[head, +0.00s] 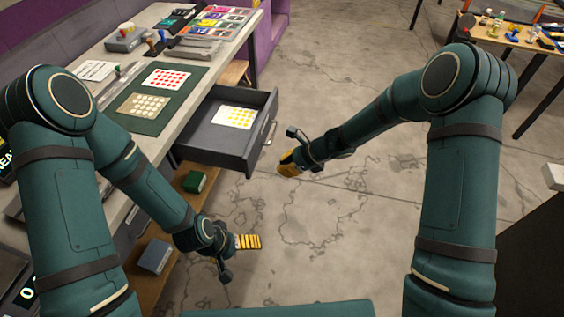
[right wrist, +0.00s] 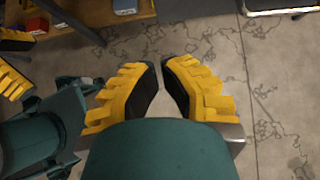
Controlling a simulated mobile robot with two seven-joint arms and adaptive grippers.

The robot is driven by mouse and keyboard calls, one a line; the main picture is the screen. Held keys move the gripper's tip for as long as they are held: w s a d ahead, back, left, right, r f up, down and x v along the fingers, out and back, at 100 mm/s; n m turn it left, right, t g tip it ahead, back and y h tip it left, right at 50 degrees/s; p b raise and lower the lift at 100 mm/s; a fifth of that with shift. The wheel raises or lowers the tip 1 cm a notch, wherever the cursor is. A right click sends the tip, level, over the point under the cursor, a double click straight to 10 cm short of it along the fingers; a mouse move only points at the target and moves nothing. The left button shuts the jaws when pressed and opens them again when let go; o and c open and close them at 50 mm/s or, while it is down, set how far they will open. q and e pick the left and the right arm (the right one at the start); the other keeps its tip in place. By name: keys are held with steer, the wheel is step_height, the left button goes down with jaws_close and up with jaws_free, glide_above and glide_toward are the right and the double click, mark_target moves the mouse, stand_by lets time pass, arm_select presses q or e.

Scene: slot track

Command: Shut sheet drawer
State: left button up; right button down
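The sheet drawer (head: 203,151) is a dark grey drawer pulled out from under the worktop in the head view. A white sheet with yellow dots (head: 235,117) lies in it. Its metal handle (head: 268,131) is on the front, facing right. My right gripper (head: 286,167) is just to the right of and below the drawer front, apart from it.
The worktop (head: 184,107) bears a green mat (head: 150,121) with two dotted sheets, stamps and coloured cards. A lower shelf (head: 168,228) holds a green box (head: 195,181) and a grey box (head: 155,257). The floor right of the drawer is clear. Another table (head: 500,35) stands far right.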

mark_target(250, 173)
steer(key=x, duration=0.3)
steer(key=a+r+b+x, duration=0.1)
steer(key=x, duration=0.5)
steer(key=shift+w+a+f+b, duration=0.1)
steer(key=shift+w+a+b, duration=0.25)
steer(key=shift+a, duration=0.05)
steer(key=shift+w+a, duration=0.15)
steer(key=shift+a, duration=0.3)
arm_select(q)
steer(key=shift+w+f, duration=0.2)
steer(key=shift+f, duration=0.35)
steer(key=shift+w+f, duration=0.15)
steer(key=shift+f, duration=0.4)
